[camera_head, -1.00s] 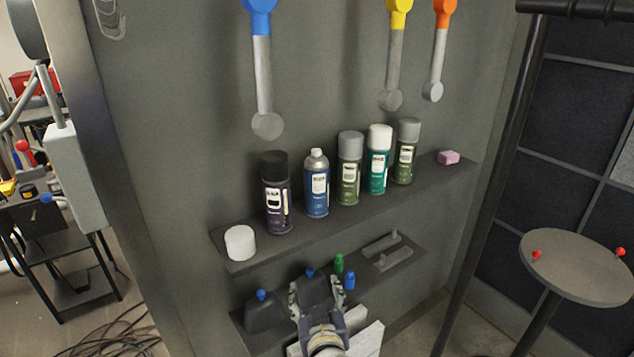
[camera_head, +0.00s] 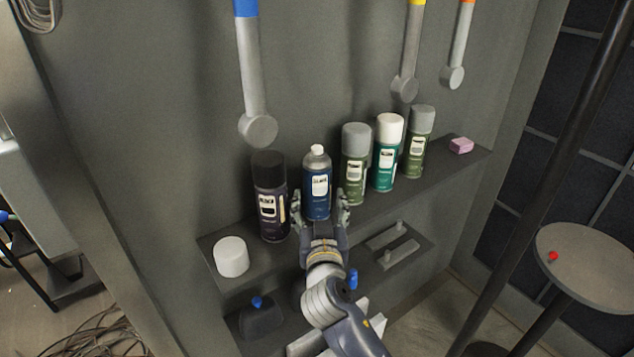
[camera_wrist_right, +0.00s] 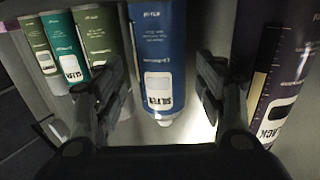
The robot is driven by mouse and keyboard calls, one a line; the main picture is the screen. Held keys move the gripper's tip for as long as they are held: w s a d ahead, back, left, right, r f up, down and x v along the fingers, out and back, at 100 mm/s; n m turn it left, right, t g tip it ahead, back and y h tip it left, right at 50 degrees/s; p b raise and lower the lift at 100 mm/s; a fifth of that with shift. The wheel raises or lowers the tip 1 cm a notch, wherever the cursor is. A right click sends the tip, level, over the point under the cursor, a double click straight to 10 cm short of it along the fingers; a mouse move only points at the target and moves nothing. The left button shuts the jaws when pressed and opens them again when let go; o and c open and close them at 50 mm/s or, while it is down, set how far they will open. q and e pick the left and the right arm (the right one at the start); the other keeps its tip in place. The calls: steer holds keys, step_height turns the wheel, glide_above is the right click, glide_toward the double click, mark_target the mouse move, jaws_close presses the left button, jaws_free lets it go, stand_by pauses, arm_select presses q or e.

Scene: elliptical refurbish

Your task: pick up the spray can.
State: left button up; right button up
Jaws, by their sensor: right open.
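Several spray cans stand upright in a row on the upper shelf. The blue can (camera_head: 317,186), with a bare silver top and small white nozzle, is second from the left. My right gripper (camera_head: 320,211) is open at this can, one finger on each side of its lower part. In the right wrist view, where the scene appears upside down, the blue can (camera_wrist_right: 160,55) with its "SILVER" label lies between the open fingers (camera_wrist_right: 160,95). Gaps show on both sides there. The black-capped can (camera_head: 270,198) is close to the left finger. My left gripper is out of view.
A grey-capped green can (camera_head: 355,165), a white-capped teal can (camera_head: 387,153) and another grey-capped can (camera_head: 419,142) stand to the right. A white cap (camera_head: 231,257) and pink block (camera_head: 461,146) lie on the upper shelf (camera_head: 395,196). Tools hang above.

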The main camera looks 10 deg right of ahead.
mark_target(318, 198)
steer(key=shift+w, duration=0.4)
steer(key=w, duration=0.1)
steer(key=w+p, duration=0.1)
steer(key=w, duration=0.1)
steer(key=w+p, duration=0.1)
steer(key=shift+w+d+f, duration=0.2)
steer(key=shift+w+d, duration=0.1)
steer(key=shift+d, duration=0.05)
steer(key=shift+w+f, duration=0.1)
steer(key=shift+w, duration=0.1)
steer(key=shift+c, duration=0.5)
steer(key=shift+s, duration=0.1)
steer(key=c, duration=0.4)
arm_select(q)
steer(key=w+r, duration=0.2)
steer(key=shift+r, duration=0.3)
arm_select(e)
steer(key=c, duration=0.6)
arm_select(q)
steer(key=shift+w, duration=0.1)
arm_select(e)
steer(key=shift+o, duration=0.2)
